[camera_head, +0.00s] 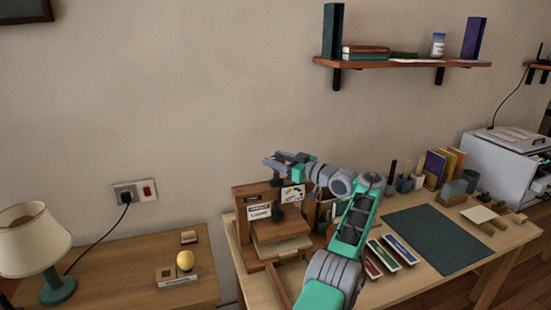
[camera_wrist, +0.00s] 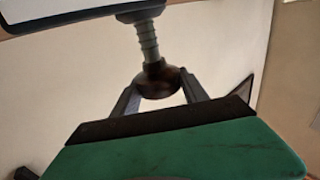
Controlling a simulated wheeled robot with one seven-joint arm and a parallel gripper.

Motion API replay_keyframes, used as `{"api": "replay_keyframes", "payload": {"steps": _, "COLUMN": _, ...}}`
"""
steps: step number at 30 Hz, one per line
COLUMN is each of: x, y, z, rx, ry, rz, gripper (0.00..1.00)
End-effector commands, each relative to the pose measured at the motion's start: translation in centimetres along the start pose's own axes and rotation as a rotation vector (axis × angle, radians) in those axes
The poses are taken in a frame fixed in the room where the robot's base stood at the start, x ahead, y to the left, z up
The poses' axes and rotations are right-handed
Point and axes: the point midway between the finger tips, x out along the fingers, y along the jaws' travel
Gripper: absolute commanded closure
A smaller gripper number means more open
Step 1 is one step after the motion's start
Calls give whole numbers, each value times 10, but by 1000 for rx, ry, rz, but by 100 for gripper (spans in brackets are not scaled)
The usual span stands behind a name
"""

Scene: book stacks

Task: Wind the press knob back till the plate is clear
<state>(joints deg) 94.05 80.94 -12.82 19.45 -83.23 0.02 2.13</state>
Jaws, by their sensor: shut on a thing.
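The wooden book press (camera_head: 243,207) stands at the left end of the desk, with labels on its front. Its plate (camera_head: 268,232) sits low in the frame over a pale stack (camera_head: 284,249); I cannot tell whether they touch. In the wrist view the dark round press knob (camera_wrist: 158,86) sits at the end of a grey threaded screw (camera_wrist: 148,42). My gripper (camera_wrist: 160,78) is shut on the knob, one finger on each side.
A dark green mat (camera_head: 438,237) lies to the right, with colored strips (camera_head: 384,257) beside it. Several books, pots and a printer (camera_head: 505,160) stand at the back right. A side table with a lamp (camera_head: 34,240) is at left. A shelf (camera_head: 400,63) hangs above.

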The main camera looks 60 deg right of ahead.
Motion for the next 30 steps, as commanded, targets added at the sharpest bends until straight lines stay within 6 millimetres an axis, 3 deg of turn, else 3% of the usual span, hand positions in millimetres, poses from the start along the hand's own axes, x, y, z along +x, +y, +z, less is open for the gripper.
{"api": "replay_keyframes", "payload": {"steps": 6, "x": -2, "y": 1, "z": 10, "rx": 13, "ry": -9, "rz": -2, "gripper": 89}}
{"api": "replay_keyframes", "payload": {"steps": 30, "x": 0, "y": -2, "z": 15, "rx": 21, "ry": -12, "rz": -11, "gripper": 89}}
